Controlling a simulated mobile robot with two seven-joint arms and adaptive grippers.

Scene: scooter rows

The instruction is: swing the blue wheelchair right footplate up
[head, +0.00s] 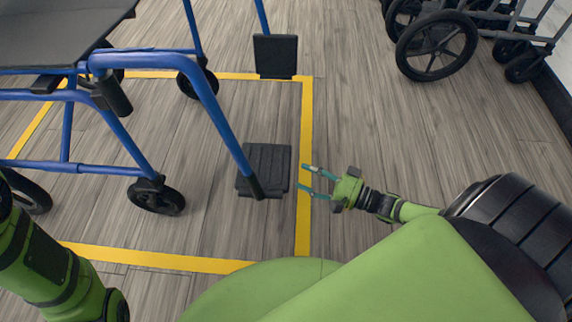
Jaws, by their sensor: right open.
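The blue wheelchair (205,88) stands at the left, its front toward the right of the picture. Its right footplate (268,160) is the nearer one, a dark ribbed plate lying flat and low at the end of a blue hanger tube. The farther footplate (275,55) is dark and smooth; I cannot tell its angle surely. My right gripper (303,177) is open and empty, its teal fingers pointing left at the right footplate's right edge, with a small gap between. My left gripper is out of view; only part of that arm shows at the lower left.
A yellow floor line (307,120) frames the wheelchair's bay. Black caster wheels (156,196) stand left of the footplate. Other wheeled chairs (437,46) are parked at the upper right by the wall. The wood floor (385,125) between is clear.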

